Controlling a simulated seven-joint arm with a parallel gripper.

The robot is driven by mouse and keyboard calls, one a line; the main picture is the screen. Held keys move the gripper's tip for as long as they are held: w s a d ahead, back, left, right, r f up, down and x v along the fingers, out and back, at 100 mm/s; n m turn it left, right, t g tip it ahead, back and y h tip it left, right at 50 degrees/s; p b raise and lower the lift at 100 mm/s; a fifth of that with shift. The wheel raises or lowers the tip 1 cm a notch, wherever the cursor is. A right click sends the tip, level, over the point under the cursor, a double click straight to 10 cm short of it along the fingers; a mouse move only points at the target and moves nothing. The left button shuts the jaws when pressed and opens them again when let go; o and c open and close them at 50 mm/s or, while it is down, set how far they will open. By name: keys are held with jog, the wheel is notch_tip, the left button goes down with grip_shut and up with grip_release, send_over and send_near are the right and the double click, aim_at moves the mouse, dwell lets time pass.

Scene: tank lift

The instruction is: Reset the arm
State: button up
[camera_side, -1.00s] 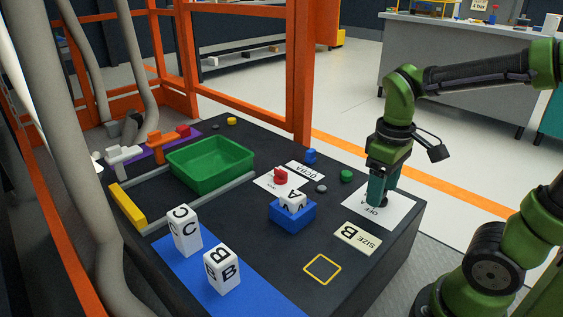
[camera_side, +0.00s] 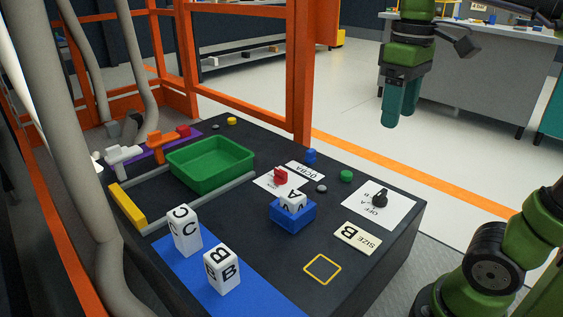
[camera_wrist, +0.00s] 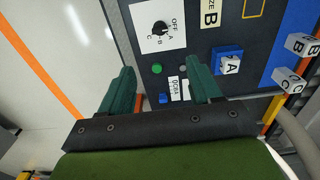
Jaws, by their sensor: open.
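My gripper (camera_side: 401,112) is open and empty, raised well above the right end of the dark table. In the wrist view its two green fingers (camera_wrist: 160,95) stand apart with nothing between them. A black rotary knob (camera_side: 380,198) sits on a white card marked OFF, A, B and C below my gripper; the knob also shows in the wrist view (camera_wrist: 160,28). A white block A (camera_side: 292,201) sits in a blue holder (camera_side: 292,217). White blocks C (camera_side: 186,232) and B (camera_side: 222,270) stand on a blue strip.
A green tray (camera_side: 210,157) is at the back left of the table (camera_side: 290,262). A red switch (camera_side: 281,176), a green button (camera_side: 346,176) and a SIZE B plate (camera_side: 358,237) are near the middle. An orange frame (camera_side: 303,75) stands behind. The air around my gripper is clear.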

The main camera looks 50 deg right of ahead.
jog(key=shift+r, duration=0.1)
jog(key=a+f+m+t, duration=0.1)
jog(key=a+f+t, duration=0.1)
jog(key=f, duration=0.2)
jog(key=w+a+f+m+t+y, duration=0.1)
jog(key=a+f+m+t, duration=0.1)
jog(key=f, duration=0.1)
jog(key=a+f+m+t+y, duration=0.1)
jog(key=a+f+t, duration=0.2)
jog(key=f, duration=0.1)
jog(key=shift+w+f, duration=0.3)
jog(key=shift+f, duration=0.05)
jog(key=shift+s+a+f, duration=0.15)
jog(key=shift+s, duration=0.1)
jog(key=shift+r, duration=0.2)
